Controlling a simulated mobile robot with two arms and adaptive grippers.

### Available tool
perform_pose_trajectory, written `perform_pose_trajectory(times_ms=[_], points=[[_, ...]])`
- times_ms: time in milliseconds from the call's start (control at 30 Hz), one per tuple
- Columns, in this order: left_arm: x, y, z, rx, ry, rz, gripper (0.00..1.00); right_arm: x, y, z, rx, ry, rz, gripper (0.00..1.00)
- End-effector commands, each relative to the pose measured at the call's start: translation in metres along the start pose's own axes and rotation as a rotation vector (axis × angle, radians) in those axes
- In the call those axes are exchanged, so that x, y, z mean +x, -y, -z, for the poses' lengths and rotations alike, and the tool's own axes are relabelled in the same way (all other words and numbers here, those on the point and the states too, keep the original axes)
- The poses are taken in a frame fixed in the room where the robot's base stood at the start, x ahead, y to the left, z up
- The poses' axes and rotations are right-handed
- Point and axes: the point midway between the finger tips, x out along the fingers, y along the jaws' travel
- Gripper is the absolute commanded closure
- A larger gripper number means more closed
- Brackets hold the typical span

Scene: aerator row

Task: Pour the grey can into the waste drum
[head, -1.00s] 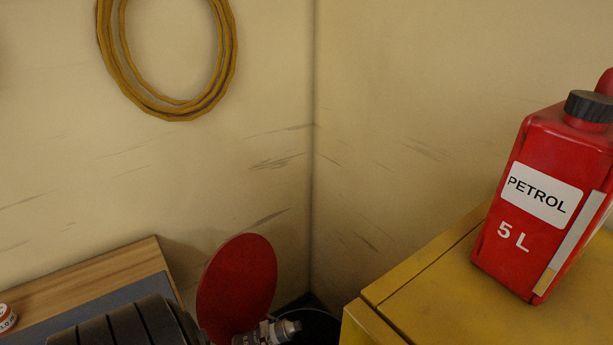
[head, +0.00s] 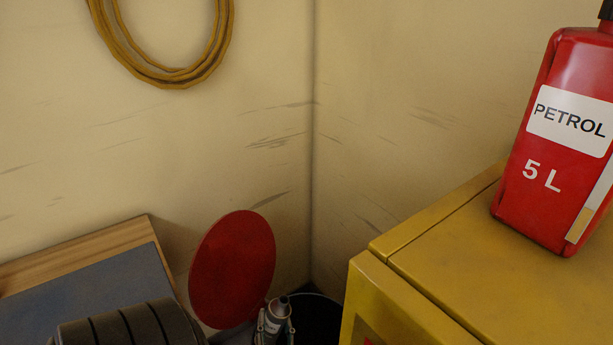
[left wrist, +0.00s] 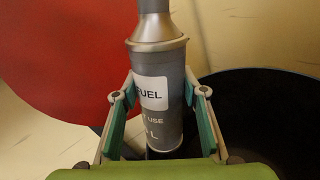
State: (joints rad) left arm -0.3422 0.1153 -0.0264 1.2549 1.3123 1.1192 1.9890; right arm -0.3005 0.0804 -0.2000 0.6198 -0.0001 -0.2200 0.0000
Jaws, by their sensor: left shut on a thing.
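The grey can (head: 274,316) is at the bottom of the head view, about upright with its narrow spout up. In the left wrist view, it (left wrist: 160,95) shows a white label reading FUEL and a cone top. My left gripper (head: 276,326) is shut on it, with green-padded fingers on both sides in the left wrist view (left wrist: 160,100). The waste drum (head: 319,318) is a dark round opening beside the can, cut off by the frame; it also shows in the left wrist view (left wrist: 270,110). My right gripper is not in view.
A round red disc (head: 232,268) stands upright just left of the can. A yellow cabinet (head: 430,255) stands close on the right, with a red petrol can (head: 545,190) on top. A wooden-edged bench (head: 85,248) is at the left. Walls meet behind the drum.

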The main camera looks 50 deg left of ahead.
Motion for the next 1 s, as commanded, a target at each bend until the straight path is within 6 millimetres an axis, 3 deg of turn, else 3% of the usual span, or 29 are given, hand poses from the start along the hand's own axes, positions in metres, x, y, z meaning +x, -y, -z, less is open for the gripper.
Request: perform_pose_trajectory(times_ms=[33, 200, 500, 1000], points=[[0.0, 0.005, 0.013, -0.015, -0.001, 0.0, 0.85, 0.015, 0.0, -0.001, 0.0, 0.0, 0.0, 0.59], [0.0, 0.01, 0.028, -0.083, -0.001, 0.001, 0.85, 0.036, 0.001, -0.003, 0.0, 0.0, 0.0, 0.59], [0.0, 0.015, 0.041, -0.231, 0.0, 0.001, 0.85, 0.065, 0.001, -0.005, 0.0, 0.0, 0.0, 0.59], [0.0, 0.014, 0.039, -0.332, -0.001, 0.002, 0.85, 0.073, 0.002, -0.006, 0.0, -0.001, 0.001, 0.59]])
